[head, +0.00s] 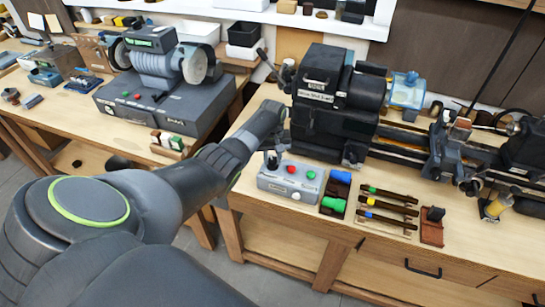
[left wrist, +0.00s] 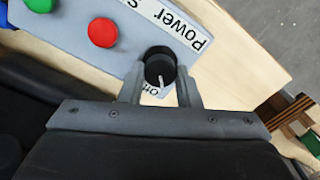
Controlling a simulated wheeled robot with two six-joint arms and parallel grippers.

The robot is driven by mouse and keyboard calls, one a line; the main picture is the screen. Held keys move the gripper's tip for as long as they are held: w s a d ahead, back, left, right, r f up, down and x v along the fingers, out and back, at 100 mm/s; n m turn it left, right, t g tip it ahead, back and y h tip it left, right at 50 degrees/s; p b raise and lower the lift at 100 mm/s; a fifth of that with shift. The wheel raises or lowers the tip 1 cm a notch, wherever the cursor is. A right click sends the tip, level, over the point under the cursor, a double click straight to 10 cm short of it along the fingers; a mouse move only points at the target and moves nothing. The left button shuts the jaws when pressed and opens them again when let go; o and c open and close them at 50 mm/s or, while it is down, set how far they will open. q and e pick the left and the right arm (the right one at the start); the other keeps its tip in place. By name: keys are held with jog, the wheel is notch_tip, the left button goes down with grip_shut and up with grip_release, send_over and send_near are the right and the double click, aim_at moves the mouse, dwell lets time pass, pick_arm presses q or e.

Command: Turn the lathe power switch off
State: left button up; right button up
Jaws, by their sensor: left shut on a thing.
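The lathe's grey power switch box (head: 287,184) sits at the left end of the lathe bench, with a red button (head: 292,169), a green button (head: 311,174) and a black rotary knob (head: 272,163). In the left wrist view the knob (left wrist: 160,63) has a white pointer line, beside a partly covered "Off" mark. A "Power S..." label (left wrist: 165,22) shows there upside down. My left gripper (head: 273,152) reaches down onto the box. Its two fingers (left wrist: 159,78) stand on either side of the knob, shut on it. My right gripper is out of view.
The black lathe headstock (head: 325,105) stands just behind the box. Right of the box lie blue and green cylinders in a tray (head: 333,205) and several coloured-banded tools (head: 387,208). A grinder (head: 160,85) stands on the left bench, across a gap.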

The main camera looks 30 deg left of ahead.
aim_at(273, 159)
pick_arm(q)
jog(key=shift+r+n, duration=0.1)
jog(key=shift+n, duration=0.2)
jog(key=o, duration=1)
jog(key=shift+r, duration=0.65)
jog(key=shift+r+b, duration=1.2)
jog(key=shift+r, duration=6.85)
jog(key=shift+f, duration=0.1)
